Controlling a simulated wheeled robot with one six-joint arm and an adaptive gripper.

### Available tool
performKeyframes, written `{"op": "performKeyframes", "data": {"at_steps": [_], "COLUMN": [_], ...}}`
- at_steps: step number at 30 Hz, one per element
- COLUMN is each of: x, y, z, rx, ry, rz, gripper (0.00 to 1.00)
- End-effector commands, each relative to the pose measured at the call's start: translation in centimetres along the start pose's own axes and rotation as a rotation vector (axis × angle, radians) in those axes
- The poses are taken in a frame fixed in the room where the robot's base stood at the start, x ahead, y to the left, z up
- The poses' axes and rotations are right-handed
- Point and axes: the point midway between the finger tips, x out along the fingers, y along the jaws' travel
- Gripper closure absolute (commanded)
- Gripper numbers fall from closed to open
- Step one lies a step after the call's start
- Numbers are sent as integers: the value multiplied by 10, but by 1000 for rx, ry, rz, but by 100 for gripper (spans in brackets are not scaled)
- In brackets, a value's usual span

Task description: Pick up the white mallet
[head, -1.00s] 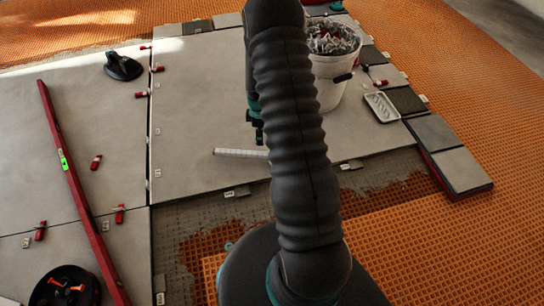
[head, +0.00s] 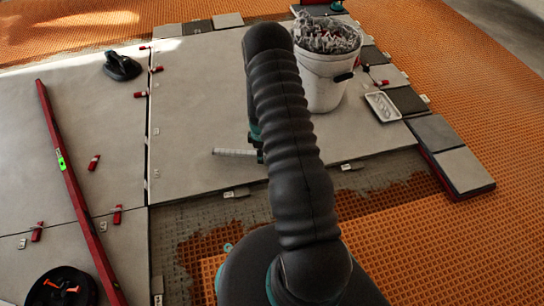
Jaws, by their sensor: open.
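The pale, ribbed handle of what looks like the white mallet (head: 233,152) lies on a large grey tile left of my arm in the head view. Its right end passes behind my arm, so the mallet's head is hidden. My gripper (head: 259,152) is mostly hidden behind my arm. Only a dark part of it shows, low at the right end of the visible handle. It is open, and I cannot tell whether it touches the handle.
A white bucket (head: 322,82) full of clips stands right of my arm, near a white tray (head: 382,106). A long red level (head: 75,185) lies at the left. A black suction cup (head: 122,67) and red wedges (head: 93,163) lie on the tiles.

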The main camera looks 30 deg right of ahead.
Motion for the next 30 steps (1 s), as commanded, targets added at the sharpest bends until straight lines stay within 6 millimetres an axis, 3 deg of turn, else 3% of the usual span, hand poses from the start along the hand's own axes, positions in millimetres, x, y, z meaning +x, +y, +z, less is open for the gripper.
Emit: {"op": "performKeyframes", "data": {"at_steps": [3, 9, 15, 16, 30], "x": [10, 10, 10, 10, 2], "y": [0, 0, 0, 0, 1], "z": [0, 0, 0, 0, 0], "rx": [0, 0, 0, 0, 0], "ry": [0, 0, 0, 0, 1], "rz": [1, 1, 1, 1, 2], "gripper": [46, 46, 96, 100, 100]}}
